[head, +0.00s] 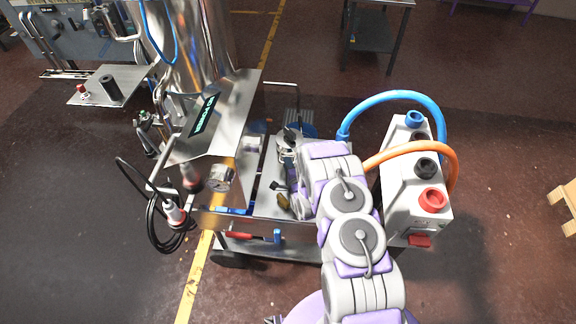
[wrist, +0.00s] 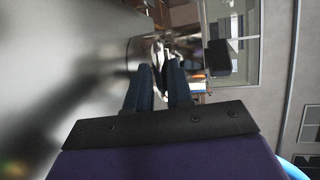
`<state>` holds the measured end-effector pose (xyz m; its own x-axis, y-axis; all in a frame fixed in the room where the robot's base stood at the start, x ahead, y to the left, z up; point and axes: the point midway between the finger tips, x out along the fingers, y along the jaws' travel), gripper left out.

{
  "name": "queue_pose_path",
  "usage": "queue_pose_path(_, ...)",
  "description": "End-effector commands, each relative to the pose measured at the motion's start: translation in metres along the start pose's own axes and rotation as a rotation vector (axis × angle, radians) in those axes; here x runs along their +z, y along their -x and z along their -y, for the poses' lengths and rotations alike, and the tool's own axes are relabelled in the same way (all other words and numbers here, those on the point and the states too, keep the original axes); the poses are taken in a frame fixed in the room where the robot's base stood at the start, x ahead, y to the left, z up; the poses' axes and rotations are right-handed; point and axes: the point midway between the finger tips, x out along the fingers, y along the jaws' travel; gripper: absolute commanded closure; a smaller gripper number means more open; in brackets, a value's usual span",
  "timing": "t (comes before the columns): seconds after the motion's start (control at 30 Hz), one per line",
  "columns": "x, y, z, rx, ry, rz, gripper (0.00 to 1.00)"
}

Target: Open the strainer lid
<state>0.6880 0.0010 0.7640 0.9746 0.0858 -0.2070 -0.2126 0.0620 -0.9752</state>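In the wrist view, my gripper (wrist: 160,76) has two dark blue fingers standing apart, with a gap between them. Pale and dark shapes show beyond the fingertips, too small and blurred to name. In the head view, my purple and white arm reaches over the right side of the filler cart, and its links hide much of what lies behind them. A metal fitting (head: 286,152) with a dark top sits on the cart just left of my arm; it may be the strainer, but I cannot tell. I cannot make out the strainer lid or its state.
The steel filler hopper (head: 200,45) and a sloped panel (head: 215,125) stand left of my arm. A white pump box (head: 410,190) with blue (head: 390,97) and orange (head: 415,147) hoses stands close on the right. In the wrist view, a grey surface (wrist: 60,55) fills the left side.

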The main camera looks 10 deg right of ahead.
Motion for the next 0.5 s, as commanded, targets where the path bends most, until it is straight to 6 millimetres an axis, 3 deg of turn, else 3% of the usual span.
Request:
queue_pose_path(0.2, -0.0001, 0.0, -0.0004, 0.001, 0.0, 0.0, 1.0)
queue_pose_path(0.5, -0.0001, 0.0, -0.0015, 0.003, 0.0, 0.0, 1.0)
